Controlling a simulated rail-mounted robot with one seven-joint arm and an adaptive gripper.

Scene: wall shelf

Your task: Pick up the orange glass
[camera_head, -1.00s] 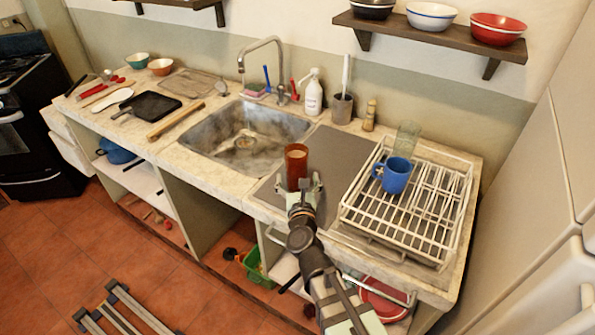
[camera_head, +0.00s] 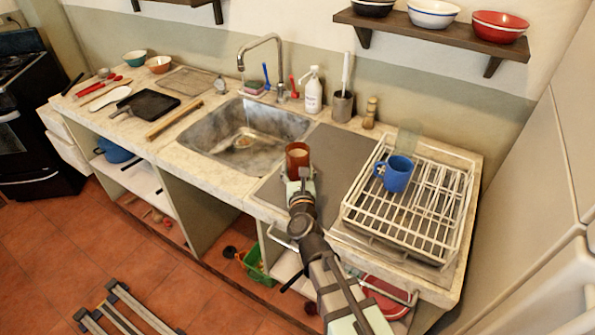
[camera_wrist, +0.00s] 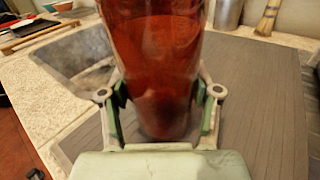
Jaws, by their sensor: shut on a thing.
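The orange glass (camera_head: 297,157) is a reddish-brown tumbler over the grey mat (camera_head: 335,160), right of the sink. My gripper (camera_head: 300,178) reaches it from the front. In the wrist view the glass (camera_wrist: 158,60) stands upright between the two fingers of my gripper (camera_wrist: 160,105), which are shut on it from both sides. Its upper part runs out of the top of the wrist view. I cannot tell whether its base touches the mat.
A white dish rack (camera_head: 420,215) with a blue mug (camera_head: 397,175) and a clear green glass (camera_head: 408,137) stands to the right. The metal sink (camera_head: 240,140) is to the left. A soap bottle (camera_head: 313,95) and a grey holder (camera_head: 342,106) stand behind. A shelf (camera_head: 430,37) hangs above.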

